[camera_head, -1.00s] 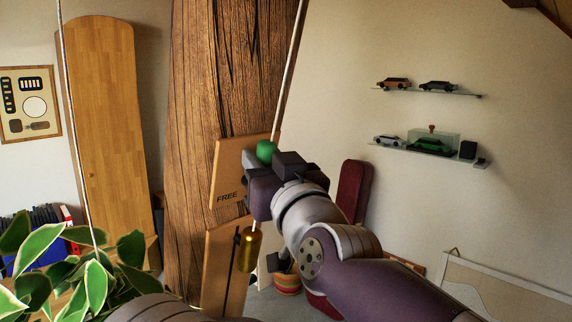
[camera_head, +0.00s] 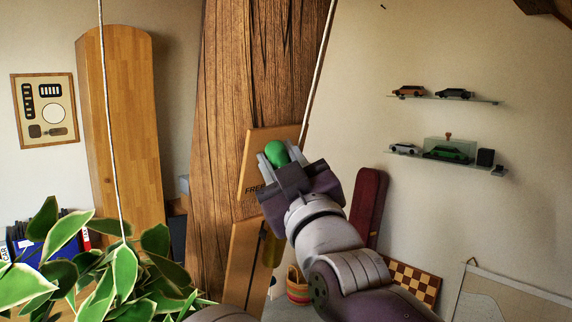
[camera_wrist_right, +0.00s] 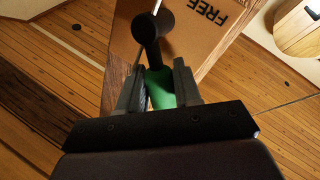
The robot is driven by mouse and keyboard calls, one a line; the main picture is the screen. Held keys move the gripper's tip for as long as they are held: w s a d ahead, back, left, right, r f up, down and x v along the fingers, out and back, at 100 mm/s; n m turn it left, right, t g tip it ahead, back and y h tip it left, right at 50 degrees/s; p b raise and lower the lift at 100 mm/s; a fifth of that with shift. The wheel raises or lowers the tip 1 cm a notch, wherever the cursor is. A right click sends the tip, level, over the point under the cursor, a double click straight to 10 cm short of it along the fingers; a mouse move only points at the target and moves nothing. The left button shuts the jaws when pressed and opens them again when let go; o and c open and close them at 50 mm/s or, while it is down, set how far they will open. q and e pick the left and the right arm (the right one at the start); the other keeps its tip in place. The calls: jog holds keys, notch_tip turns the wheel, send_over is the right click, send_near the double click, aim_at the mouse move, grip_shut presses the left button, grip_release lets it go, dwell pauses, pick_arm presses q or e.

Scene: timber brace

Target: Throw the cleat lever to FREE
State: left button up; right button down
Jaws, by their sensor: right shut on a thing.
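The cleat lever's green knob (camera_head: 278,153) sits between the fingers of my right gripper (camera_head: 275,158), which is shut on it. In the right wrist view the green knob (camera_wrist_right: 160,88) shows between the two fingers of the right gripper (camera_wrist_right: 158,85), with a dark round-ended lever part (camera_wrist_right: 153,25) beyond it. The wooden cleat board (camera_head: 257,150) is fixed to the timber post (camera_head: 240,80). The word FREE shows on it beside my gripper, partly covered; it also shows on the board in the wrist view (camera_wrist_right: 207,12). My left gripper is not in view.
A taut rope (camera_head: 320,75) runs up from near the knob. A brass cylinder (camera_head: 272,250) is partly hidden below my right gripper. A second rope (camera_head: 108,120) hangs at left above a leafy plant (camera_head: 90,265). A dark red case (camera_head: 369,205) stands behind my right arm.

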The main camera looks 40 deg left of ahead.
jog(key=shift+f, duration=0.1)
jog(key=c, duration=1.1)
grip_release()
jog(key=shift+c, duration=0.2)
jog(key=shift+d, duration=0.1)
jog(key=shift+s+d+f, duration=0.1)
jog(key=shift+s, duration=0.05)
jog(key=b+v, duration=0.6)
jog(key=v, duration=0.6)
jog(key=shift+d+b, duration=0.2)
jog(key=shift+b, duration=0.1)
jog(key=shift+s, duration=0.1)
